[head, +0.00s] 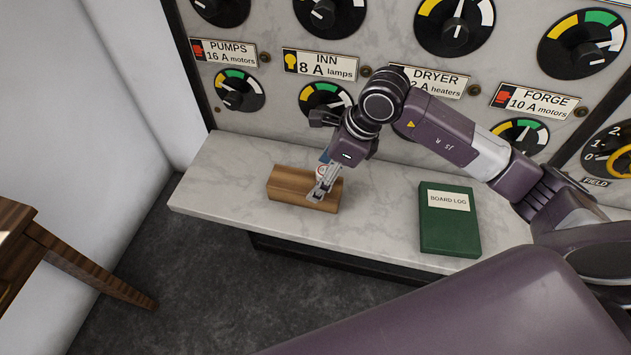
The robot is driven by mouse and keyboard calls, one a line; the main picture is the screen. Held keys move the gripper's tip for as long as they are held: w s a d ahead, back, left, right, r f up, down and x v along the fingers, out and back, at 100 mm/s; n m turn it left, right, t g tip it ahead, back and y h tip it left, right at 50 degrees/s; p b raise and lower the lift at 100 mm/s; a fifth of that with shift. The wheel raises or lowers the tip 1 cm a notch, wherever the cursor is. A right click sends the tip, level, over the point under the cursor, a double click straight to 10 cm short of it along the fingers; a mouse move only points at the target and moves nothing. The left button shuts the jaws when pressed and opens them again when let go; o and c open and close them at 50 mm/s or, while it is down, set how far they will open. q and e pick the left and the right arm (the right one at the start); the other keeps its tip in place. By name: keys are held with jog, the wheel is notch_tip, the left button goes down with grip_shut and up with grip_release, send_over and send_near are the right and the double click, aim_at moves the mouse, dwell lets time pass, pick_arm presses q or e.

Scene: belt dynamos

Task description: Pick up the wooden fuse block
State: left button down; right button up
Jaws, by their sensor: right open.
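The wooden fuse block (290,186) is a brown grained block lying on the pale marble shelf (225,170) below the switch panel. A small label with a red mark shows near its top right part, partly hidden by the gripper. My right gripper (319,195) is over the right part of the block with its fingers pointing down and toward me. The gripper is open. I cannot tell whether the fingers touch the block. My left gripper is not in view.
A green book marked BOARD LOG (449,232) lies on the shelf to the right. The marble panel with several dials (239,91) and labels rises behind the shelf. A wooden piece of furniture (60,252) stands at the left. The shelf's left end is clear.

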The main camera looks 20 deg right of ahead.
aim_at(309, 181)
jog(key=shift+w+a+f+p, duration=0.15)
jog(key=shift+a+f+p, duration=0.3)
jog(key=shift+a+f, duration=0.1)
jog(key=shift+w+a+f+p, duration=0.15)
jog(key=shift+a+f+p, duration=0.3)
jog(key=shift+a, duration=0.1)
jog(key=p+x, duration=0.1)
jog(key=x, duration=0.2)
jog(key=shift+w+f, duration=0.1)
jog(key=shift+w, duration=0.05)
jog(key=shift+f, duration=0.3)
jog(key=c, duration=1.1)
jog(key=shift+w, duration=0.1)
jog(key=c, duration=0.7)
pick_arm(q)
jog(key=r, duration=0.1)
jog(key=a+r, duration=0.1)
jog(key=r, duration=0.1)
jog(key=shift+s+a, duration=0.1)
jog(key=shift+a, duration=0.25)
pick_arm(e)
jog(key=shift+r, duration=0.1)
jog(key=shift+c, duration=0.2)
